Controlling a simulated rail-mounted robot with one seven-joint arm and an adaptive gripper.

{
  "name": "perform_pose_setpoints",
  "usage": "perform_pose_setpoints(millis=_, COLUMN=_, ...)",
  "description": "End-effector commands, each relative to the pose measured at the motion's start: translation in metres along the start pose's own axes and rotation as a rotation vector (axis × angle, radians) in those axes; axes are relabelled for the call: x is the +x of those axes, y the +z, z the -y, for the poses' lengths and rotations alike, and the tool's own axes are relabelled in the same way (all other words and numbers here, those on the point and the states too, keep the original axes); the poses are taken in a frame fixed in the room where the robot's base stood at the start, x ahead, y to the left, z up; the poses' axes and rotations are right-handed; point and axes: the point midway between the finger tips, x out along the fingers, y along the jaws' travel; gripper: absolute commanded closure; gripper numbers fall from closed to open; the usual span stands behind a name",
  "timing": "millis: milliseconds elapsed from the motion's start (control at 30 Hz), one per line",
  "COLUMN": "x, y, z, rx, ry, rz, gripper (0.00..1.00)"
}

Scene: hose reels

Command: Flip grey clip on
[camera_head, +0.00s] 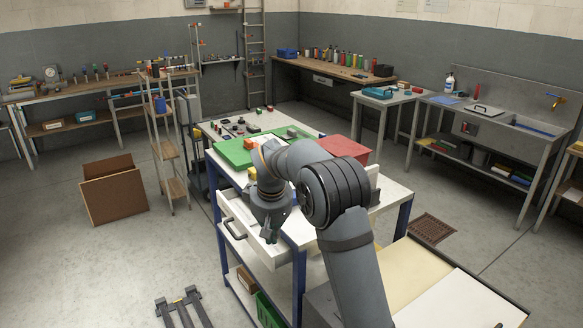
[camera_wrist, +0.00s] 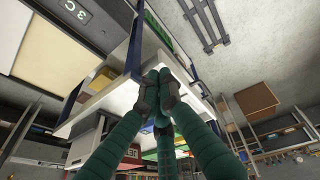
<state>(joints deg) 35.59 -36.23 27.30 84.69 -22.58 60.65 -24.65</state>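I cannot make out a grey clip for certain in either view. Small parts (camera_head: 240,124), dark, red and grey, lie at the far end of the white workbench (camera_head: 394,193), too small to tell apart. My gripper (camera_head: 270,238) points down over the near left side of the bench, above the pulled-out white drawer (camera_head: 252,238). In the wrist view its green fingers (camera_wrist: 160,92) come together at their dark tips, with nothing seen held between them. My arm hides part of the bench top.
A green board (camera_head: 232,152) and a red box (camera_head: 345,149) lie on the bench. The drawer with its dark handle (camera_head: 234,230) sticks out at the left. A brown panel (camera_head: 113,190) and a wooden stepladder (camera_head: 172,150) stand left. A dark frame (camera_head: 183,307) lies on open floor.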

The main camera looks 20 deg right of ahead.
Motion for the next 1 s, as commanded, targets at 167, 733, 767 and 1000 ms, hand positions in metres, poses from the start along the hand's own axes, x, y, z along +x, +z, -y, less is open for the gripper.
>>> perform_pose_setpoints(millis=167, x=-0.009, y=-0.061, z=-0.066, rx=0.239, ry=0.010, rz=-0.010, gripper=1.00)
perform_pose_setpoints(millis=733, x=-0.011, y=-0.085, z=-0.129, rx=0.483, ry=0.003, rz=-0.039, gripper=1.00)
perform_pose_setpoints(millis=767, x=-0.011, y=-0.085, z=-0.129, rx=0.483, ry=0.004, rz=-0.039, gripper=1.00)
perform_pose_setpoints(millis=1000, x=-0.011, y=-0.085, z=-0.129, rx=0.482, ry=0.004, rz=-0.040, gripper=1.00)
